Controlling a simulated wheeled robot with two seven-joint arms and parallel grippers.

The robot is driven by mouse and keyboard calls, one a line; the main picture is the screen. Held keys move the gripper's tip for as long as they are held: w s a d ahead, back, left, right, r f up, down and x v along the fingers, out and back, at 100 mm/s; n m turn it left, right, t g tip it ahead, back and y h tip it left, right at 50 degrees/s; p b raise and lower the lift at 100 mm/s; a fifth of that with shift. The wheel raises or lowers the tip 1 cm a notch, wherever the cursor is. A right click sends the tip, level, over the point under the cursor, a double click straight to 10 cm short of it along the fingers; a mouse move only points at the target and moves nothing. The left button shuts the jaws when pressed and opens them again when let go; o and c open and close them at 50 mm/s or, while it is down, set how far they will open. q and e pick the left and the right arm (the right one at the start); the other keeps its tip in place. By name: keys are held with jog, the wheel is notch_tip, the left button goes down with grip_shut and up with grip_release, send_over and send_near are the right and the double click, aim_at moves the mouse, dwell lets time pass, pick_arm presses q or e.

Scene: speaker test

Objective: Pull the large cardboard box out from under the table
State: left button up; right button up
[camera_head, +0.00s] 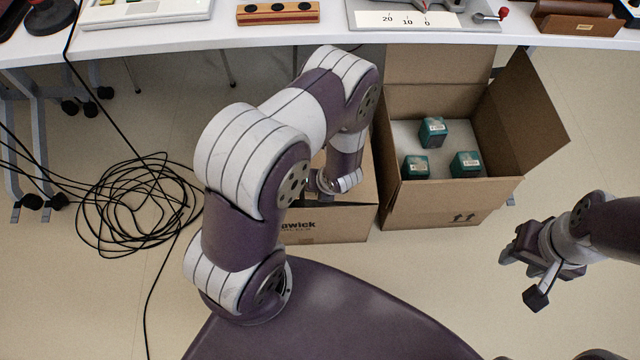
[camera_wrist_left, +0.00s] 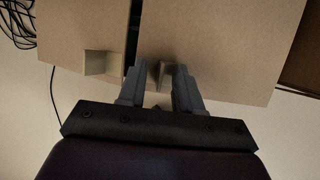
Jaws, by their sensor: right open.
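Two cardboard boxes stand on the floor at the table's edge. The open box (camera_head: 440,205), flaps up, holds three small green packages (camera_head: 433,132). Left of it, a box marked "awick" (camera_head: 325,230) is mostly hidden behind my left arm. In the left wrist view my left gripper (camera_wrist_left: 157,70) is over a cardboard top (camera_wrist_left: 215,40) with a dark slit. Its fingers are apart, with an upright cardboard tab (camera_wrist_left: 165,72) between them; contact is unclear. The head view hides these fingers. My right gripper (camera_head: 522,275) is open and empty, right of the open box.
The white table (camera_head: 220,38) crosses the top, with instruments and a wooden block (camera_head: 278,13) on it. A tangle of black cable (camera_head: 138,205) lies on the floor at left, near table legs with casters.

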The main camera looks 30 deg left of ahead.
pick_arm(q)
grip_shut()
dwell(1.3)
